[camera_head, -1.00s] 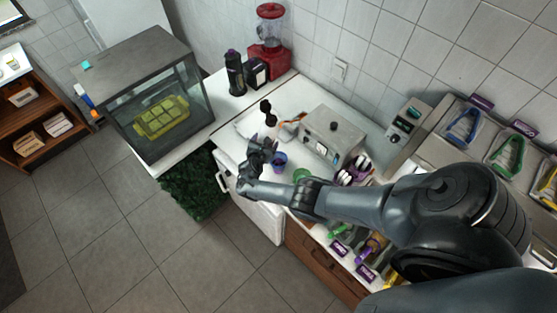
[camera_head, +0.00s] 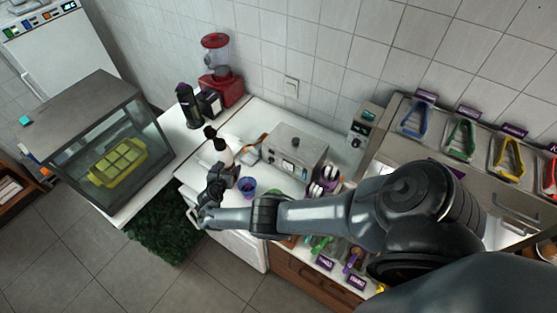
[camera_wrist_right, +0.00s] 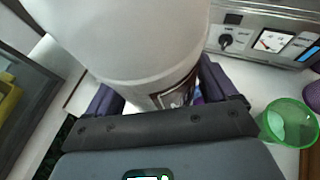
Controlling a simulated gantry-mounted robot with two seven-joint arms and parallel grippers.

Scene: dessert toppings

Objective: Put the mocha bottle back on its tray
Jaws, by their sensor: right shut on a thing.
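The mocha bottle (camera_head: 224,155) is white with a dark cap. It stands roughly upright in the head view, between the counter's left part and the grey machine. My right gripper (camera_head: 216,183) is shut on its lower part. In the right wrist view, the white bottle (camera_wrist_right: 135,45) fills the upper middle, between the dark fingers (camera_wrist_right: 165,100), with part of a dark label showing low on it. Its base is hidden, so I cannot tell whether it touches anything. I cannot make out its tray for certain. My left gripper is not in view.
A blue-purple cup (camera_head: 247,186) stands just right of my right gripper. The grey machine (camera_head: 295,148) is behind it. A green cup (camera_wrist_right: 288,122) shows in the wrist view. A glass case (camera_head: 100,140), black bottle (camera_head: 188,105) and red blender (camera_head: 220,75) are to the left and back.

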